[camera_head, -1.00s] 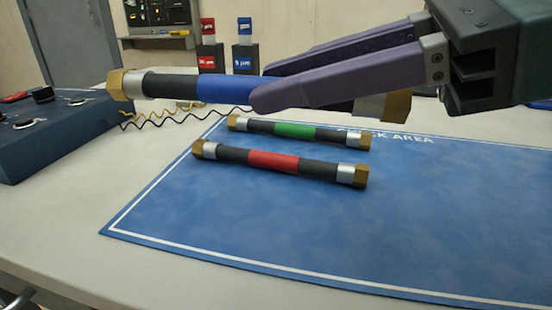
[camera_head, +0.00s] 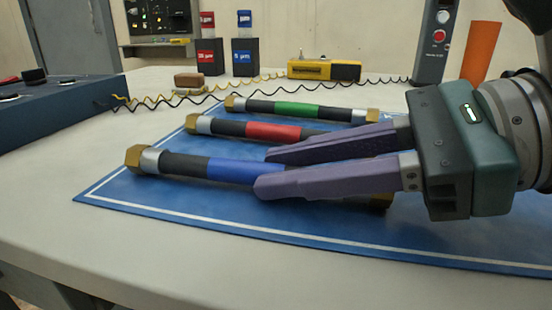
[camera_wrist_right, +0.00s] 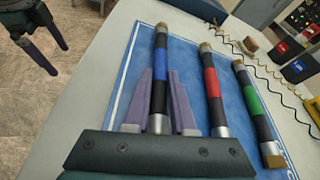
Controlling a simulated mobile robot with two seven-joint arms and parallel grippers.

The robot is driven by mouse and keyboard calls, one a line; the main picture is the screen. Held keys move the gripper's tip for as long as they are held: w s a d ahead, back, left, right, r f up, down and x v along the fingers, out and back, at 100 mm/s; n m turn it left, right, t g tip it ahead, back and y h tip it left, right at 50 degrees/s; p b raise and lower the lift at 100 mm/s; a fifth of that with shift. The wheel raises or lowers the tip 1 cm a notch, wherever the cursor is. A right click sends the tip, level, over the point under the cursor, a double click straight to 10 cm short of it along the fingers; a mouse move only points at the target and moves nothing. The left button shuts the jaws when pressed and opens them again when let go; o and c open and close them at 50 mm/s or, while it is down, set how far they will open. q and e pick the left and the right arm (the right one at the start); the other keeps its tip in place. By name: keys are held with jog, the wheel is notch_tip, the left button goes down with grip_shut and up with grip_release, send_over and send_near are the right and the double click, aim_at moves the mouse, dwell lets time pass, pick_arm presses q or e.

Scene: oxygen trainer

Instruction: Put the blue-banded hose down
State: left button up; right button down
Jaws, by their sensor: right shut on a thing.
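The blue-banded hose (camera_head: 232,171) has brass hex ends and lies level over the front of the blue mat (camera_head: 160,208). It is at or just above the mat; I cannot tell whether it touches. My right gripper (camera_head: 262,172) reaches in from the right and is shut on it at the blue band. In the right wrist view the hose (camera_wrist_right: 160,45) runs between the two purple fingers (camera_wrist_right: 160,82). My left gripper (camera_wrist_right: 42,42) shows at the upper left of that view, fingers apart, empty, above the floor.
The red-banded hose (camera_head: 272,131) and green-banded hose (camera_head: 297,109) lie behind it, roughly parallel, on the mat. A blue console (camera_head: 60,112) stands at left. Coiled cords, a brown block (camera_head: 188,82) and a yellow device (camera_head: 323,70) are at the back. The mat's front strip is clear.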

jog(key=c, duration=1)
grip_release()
jog(key=shift+f, duration=0.1)
jog(key=shift+d+r, duration=0.15)
jog(key=shift+r, duration=0.05)
jog(key=p+v, duration=0.1)
jog(key=v, duration=1)
jog(key=shift+s+d+r+p, duration=0.15)
jog(key=shift+s+d+p, duration=0.15)
jog(key=shift+p, duration=0.1)
jog(key=shift+a, duration=0.1)
